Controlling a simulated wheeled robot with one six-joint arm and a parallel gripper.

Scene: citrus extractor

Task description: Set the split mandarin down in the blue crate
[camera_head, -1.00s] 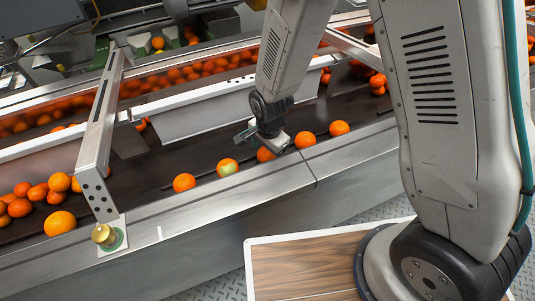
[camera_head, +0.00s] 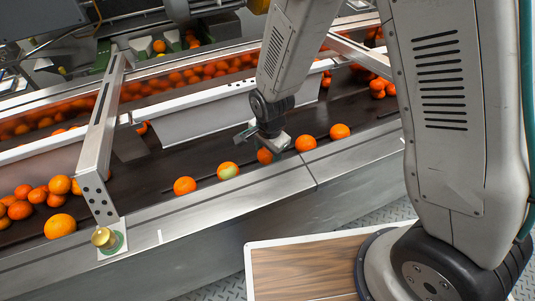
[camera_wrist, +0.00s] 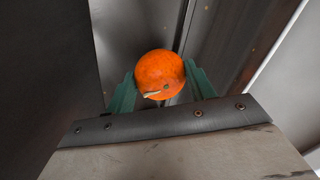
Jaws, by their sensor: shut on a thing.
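An orange mandarin (camera_wrist: 160,70) with a small pale mark and a dark spot on its near side sits between the two green fingers of my gripper (camera_wrist: 161,88) in the wrist view. The fingers touch it on both sides, so the gripper is shut on it. In the head view, my gripper (camera_head: 268,146) is low over the dark belt, and the mandarin (camera_head: 264,156) shows just below it, in line with the row of fruit. I cannot tell whether it still touches the belt. The blue crate is not in view.
Other fruit stand near it on the belt (camera_head: 150,190), including one with a pale green patch (camera_head: 228,170) and an orange one (camera_head: 305,142) close on the right. A metal rail (camera_head: 240,202) edges the belt. A metal bracket (camera_head: 100,140) crosses it at left.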

